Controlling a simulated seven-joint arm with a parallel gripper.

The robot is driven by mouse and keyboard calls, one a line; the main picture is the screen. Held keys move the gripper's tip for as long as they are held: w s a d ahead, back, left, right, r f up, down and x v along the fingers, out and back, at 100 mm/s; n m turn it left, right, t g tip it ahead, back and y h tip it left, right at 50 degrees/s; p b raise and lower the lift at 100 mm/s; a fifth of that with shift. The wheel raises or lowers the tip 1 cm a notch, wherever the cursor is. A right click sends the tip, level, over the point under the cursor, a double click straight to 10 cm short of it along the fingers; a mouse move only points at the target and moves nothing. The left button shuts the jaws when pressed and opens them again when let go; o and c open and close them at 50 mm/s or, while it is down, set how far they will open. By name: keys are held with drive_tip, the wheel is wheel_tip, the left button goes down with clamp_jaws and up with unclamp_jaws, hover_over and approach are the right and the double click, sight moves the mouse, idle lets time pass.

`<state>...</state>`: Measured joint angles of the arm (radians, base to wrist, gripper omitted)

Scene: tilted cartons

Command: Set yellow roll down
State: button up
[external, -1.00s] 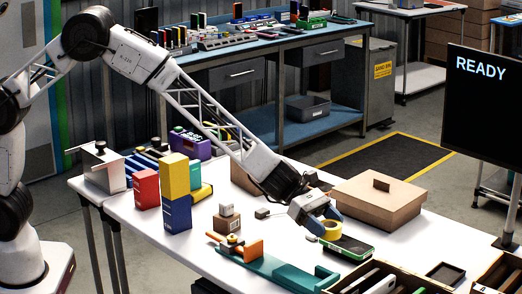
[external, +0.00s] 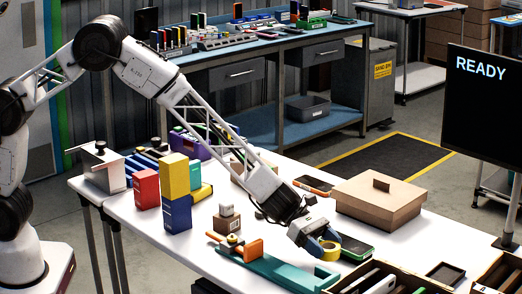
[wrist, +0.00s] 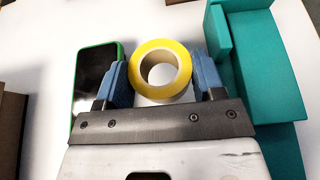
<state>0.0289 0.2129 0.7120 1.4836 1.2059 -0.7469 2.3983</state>
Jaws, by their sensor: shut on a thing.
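The yellow roll (external: 328,250) is a ring of yellow tape on a pale core. My gripper (external: 317,243) is shut on it, low over the white table near the front right. In the wrist view the roll (wrist: 162,70) sits between the blue fingers of my gripper (wrist: 160,80), with its open centre facing the camera. I cannot tell whether the roll touches the table.
A green-edged phone (external: 356,248) lies close right of the roll. A teal fixture (external: 285,272) lies on its other side. A cardboard box (external: 380,200) stands behind, and an open divided crate (external: 385,275) is at the front right.

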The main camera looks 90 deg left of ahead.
sight(324, 256)
drive_tip(key=shift+f, duration=1.8)
drive_tip(key=shift+f, duration=0.2)
drive_tip(key=o, duration=0.7)
drive_tip(key=shift+r, duration=0.2)
drive_tip(key=shift+v, duration=6.05)
